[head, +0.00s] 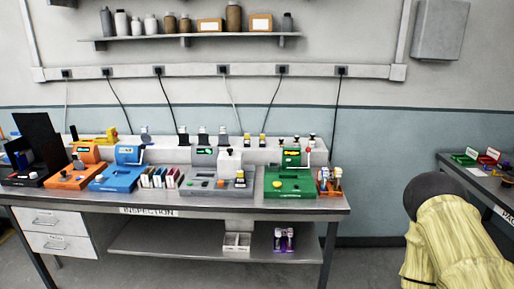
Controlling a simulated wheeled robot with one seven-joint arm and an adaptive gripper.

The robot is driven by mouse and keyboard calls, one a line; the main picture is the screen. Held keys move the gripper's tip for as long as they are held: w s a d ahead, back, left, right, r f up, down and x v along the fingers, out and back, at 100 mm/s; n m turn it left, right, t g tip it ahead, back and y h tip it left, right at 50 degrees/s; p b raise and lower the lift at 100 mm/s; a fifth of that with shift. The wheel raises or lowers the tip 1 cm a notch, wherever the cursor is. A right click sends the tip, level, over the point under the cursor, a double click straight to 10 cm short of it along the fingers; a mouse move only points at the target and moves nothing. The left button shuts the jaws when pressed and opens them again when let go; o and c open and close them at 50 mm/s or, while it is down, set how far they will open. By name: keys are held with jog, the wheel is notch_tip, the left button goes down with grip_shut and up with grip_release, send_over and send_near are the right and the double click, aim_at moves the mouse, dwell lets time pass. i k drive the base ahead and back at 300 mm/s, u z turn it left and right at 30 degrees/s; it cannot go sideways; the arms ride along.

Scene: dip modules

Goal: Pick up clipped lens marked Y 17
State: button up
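I cannot make out a lens marked Y 17; any marking that small is unreadable here. Small parts stand on the inspection bench (222,205), among them items with yellow or black tops along a pale raised ledge (225,154). An orange device (80,172), a blue device (122,174), a grey device (215,185) and a green device (290,182) stand in a row in front of it. My gripper is not in view.
Slotted holders (160,177) and an orange rack (328,183) share the bench. Another bench (478,178) is at right. A yellow pleated shape (455,240) fills the lower right; I cannot tell what it is.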

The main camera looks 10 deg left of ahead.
aim_at(78, 165)
jog(key=u, duration=0.5)
jog(key=i, duration=1.2)
jog(key=u, duration=0.95)
